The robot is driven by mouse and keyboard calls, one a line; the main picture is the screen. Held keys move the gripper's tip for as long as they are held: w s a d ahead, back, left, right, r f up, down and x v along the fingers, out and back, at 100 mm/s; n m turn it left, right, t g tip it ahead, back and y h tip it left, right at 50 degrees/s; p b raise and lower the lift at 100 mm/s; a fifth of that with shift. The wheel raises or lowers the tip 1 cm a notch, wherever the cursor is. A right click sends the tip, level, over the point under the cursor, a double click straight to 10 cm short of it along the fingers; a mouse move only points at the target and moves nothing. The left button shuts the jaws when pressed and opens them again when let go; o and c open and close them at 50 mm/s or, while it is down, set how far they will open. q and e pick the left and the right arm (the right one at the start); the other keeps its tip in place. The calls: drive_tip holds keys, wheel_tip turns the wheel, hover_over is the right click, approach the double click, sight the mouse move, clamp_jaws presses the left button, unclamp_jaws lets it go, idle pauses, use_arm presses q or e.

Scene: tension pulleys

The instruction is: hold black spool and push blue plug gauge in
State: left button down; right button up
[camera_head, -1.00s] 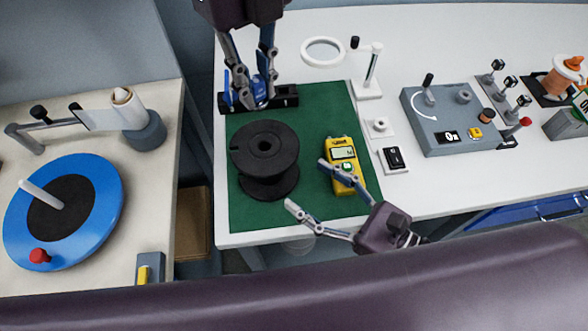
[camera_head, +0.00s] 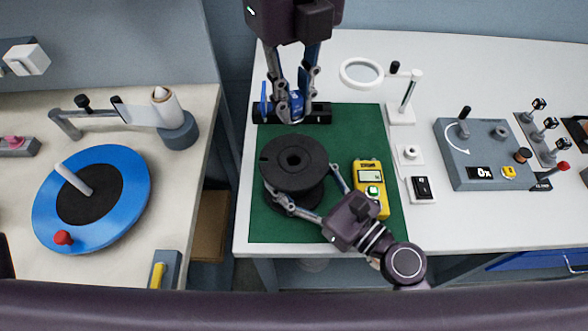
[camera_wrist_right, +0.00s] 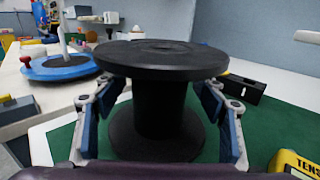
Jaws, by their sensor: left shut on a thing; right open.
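The black spool (camera_head: 292,158) stands upright on the green mat, its core between two flanges. In the right wrist view the spool (camera_wrist_right: 160,115) fills the middle. My right gripper (camera_head: 308,186) is open, with its fingers on either side of the spool's core, below the top flange. In the right wrist view a gap shows between the fingers and the core. The blue plug gauge (camera_head: 296,100) is at the black rack (camera_head: 322,113) behind the spool. My left gripper (camera_head: 291,110) comes down from above and is shut on the blue plug gauge; its fingers partly hide it.
A yellow meter (camera_head: 369,172) lies right of the spool, close to my right gripper. The green mat (camera_head: 262,225) is bare at front left. A magnifier stand (camera_head: 401,112) and grey control box (camera_head: 480,150) stand farther right. A blue disc (camera_head: 125,195) is on the left table.

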drive_tip(key=c, duration=1.4)
drive_tip(key=shift+c, duration=0.2)
use_arm(q)
drive_tip(key=m, duration=0.2)
approach(294, 141)
drive_tip(key=shift+s+f, duration=2)
drive_tip(key=shift+s, duration=0.15)
drive_tip(key=shift+f+n, duration=0.15)
drive_tip(key=shift+n, duration=0.15)
